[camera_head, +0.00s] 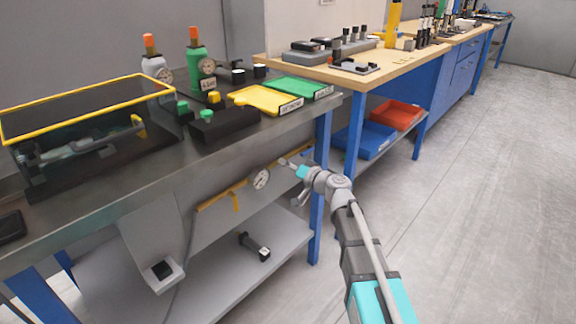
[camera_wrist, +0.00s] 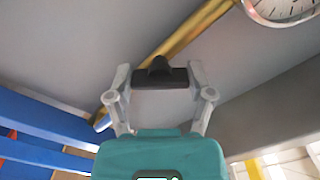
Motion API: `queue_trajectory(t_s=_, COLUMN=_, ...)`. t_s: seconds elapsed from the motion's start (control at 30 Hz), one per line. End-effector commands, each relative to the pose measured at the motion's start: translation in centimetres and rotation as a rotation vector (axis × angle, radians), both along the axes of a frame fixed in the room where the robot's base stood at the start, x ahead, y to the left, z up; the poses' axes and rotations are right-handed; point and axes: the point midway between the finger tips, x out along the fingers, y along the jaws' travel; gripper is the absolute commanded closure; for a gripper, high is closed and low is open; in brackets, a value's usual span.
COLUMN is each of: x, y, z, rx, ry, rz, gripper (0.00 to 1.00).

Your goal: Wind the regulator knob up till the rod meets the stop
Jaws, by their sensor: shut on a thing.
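The black regulator knob (camera_wrist: 159,77) shows in the wrist view, with a rounded ridge on its upper side. It is beside a yellow pipe (camera_wrist: 195,32). My gripper (camera_wrist: 160,82) has a finger on each side of the knob and is shut on it. In the head view my gripper (camera_head: 288,164) is under the front edge of the steel bench, at the yellow pipe (camera_head: 222,198). The knob is too small or hidden to make out there. A round dial gauge (camera_head: 261,179) sits on the pipe, left of my gripper. I cannot make out the rod or its stop.
The steel bench (camera_head: 75,212) is above my gripper, with yellow (camera_head: 265,99) and green (camera_head: 302,87) trays on top. A blue bench leg (camera_head: 318,215) stands close by. A black T-shaped part (camera_head: 254,246) lies on the lower shelf (camera_head: 205,285). The floor at right is clear.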

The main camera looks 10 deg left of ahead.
Motion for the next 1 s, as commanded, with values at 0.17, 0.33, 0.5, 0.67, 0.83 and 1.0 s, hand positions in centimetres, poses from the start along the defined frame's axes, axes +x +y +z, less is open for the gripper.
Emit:
queue_trajectory(t_s=0.17, x=0.04, y=0.11, z=0.02, rx=0.004, ry=0.006, rz=0.002, gripper=0.79)
queue_trajectory(t_s=0.33, x=0.04, y=0.12, z=0.03, rx=0.004, ry=0.005, rz=0.002, gripper=0.22)
queue_trajectory(t_s=0.5, x=0.04, y=0.07, z=0.02, rx=0.003, ry=0.004, rz=0.001, gripper=0.00)
queue_trajectory(t_s=0.67, x=0.03, y=0.05, z=0.01, rx=0.003, ry=0.003, rz=0.001, gripper=0.00)
queue_trajectory(t_s=0.83, x=0.01, y=0.03, z=0.01, rx=0.003, ry=0.003, rz=0.001, gripper=0.00)
queue_trajectory(t_s=1.0, x=-0.17, y=-0.25, z=0.01, rx=0.002, ry=0.003, rz=0.000, gripper=0.00)
